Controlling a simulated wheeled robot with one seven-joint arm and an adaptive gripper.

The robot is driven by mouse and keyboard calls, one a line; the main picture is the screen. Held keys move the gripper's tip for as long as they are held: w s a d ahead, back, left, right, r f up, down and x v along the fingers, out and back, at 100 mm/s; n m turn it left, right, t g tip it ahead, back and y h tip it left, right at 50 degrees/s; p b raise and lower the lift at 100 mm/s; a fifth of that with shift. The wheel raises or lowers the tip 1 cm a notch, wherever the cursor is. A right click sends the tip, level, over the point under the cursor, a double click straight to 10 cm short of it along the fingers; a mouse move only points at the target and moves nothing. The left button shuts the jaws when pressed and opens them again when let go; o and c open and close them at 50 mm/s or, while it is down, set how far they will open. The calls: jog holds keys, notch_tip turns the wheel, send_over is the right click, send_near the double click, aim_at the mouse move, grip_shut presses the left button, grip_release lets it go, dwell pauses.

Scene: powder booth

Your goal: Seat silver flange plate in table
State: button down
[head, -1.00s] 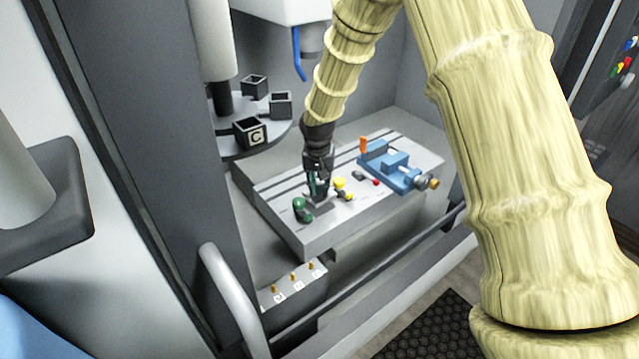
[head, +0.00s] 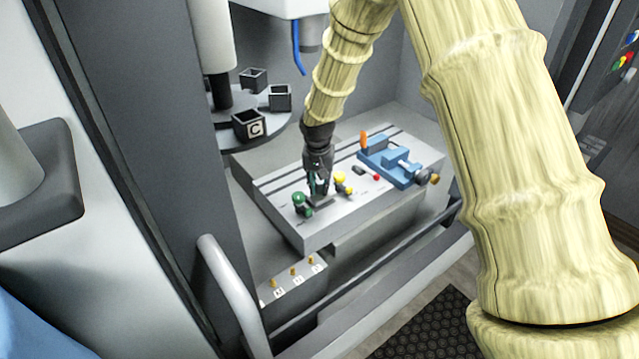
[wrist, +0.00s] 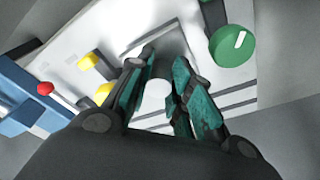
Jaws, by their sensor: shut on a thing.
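My gripper (head: 319,192) points down over the front left part of the grey slotted table (head: 345,208). It is shut on the silver flange plate (head: 323,203), which shows as a small grey piece under the fingers. In the wrist view, the fingers (wrist: 163,100) close around a grey round part of the flange plate (wrist: 172,48). The fingers hide much of it. The plate is low, between a green-knobbed clamp (head: 301,200) and a yellow clamp (head: 341,181). I cannot tell whether it touches the table or lies flat in its seat.
A carousel with black boxes (head: 249,124) is behind left. A block with brass pins (head: 292,272) and a grey handle (head: 228,290) are in front.

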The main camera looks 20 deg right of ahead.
jog(key=shift+f, duration=0.2)
jog(key=shift+f+b, duration=0.3)
jog(key=shift+f, duration=0.25)
jog(key=c, duration=1.2)
grip_release()
jog(key=shift+r, duration=0.1)
notch_tip(320, 180, up, 12)
jog(key=s, duration=0.1)
jog(key=shift+s+a, duration=0.3)
jog(key=shift+a, duration=0.1)
jog(key=shift+s+f, duration=0.1)
jog(key=shift+f, duration=0.1)
